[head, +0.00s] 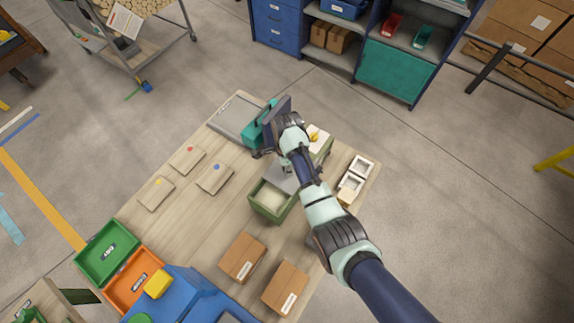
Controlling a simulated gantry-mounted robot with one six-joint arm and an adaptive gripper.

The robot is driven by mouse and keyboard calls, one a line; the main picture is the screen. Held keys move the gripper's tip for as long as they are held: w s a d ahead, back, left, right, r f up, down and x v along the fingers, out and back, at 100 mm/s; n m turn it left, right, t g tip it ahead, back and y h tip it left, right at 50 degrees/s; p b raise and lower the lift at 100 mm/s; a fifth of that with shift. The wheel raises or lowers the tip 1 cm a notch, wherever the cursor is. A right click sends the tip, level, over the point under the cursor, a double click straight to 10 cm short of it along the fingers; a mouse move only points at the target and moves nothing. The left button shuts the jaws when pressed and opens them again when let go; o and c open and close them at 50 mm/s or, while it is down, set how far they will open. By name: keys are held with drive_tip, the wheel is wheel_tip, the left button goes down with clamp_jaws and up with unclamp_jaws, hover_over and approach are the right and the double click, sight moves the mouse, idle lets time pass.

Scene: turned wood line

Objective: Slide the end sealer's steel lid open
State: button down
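The end sealer appears to be the green box (268,213) on the wooden table. Its near-left part is uncovered, showing a pale cream inside. The grey steel lid (283,179) lies just behind that opening, with a small upright piece on it that may be its handle. My arm crosses over the lid and hides part of it and of the box's far end. My gripper (262,151) is beyond the lid, up and left of it in the picture, beside a teal case. Its fingers are small and dark, and I cannot tell whether they are open.
The teal case (251,137) stands by a grey plate (234,117) at the table's far edge. Several wooden boards (187,160) lie left. Two cartons (242,257) stand in front, and white trays (361,168) right. Green (107,252) and orange (138,279) bins sit front left.

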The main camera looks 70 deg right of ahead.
drive_tip(key=shift+s+d+b, duration=0.25)
drive_tip(key=shift+d+b, duration=0.2)
drive_tip(key=shift+d, duration=0.6)
drive_tip(key=shift+s+d+b, duration=0.25)
drive_tip(key=shift+d+b, duration=0.2)
drive_tip(key=shift+d, duration=0.6)
drive_tip(key=c, duration=0.8)
unclamp_jaws()
drive_tip(key=shift+a, duration=0.1)
drive_tip(key=shift+o, duration=0.2)
wheel_tip(320, 180, up, 8)
drive_tip(key=shift+f, duration=0.2)
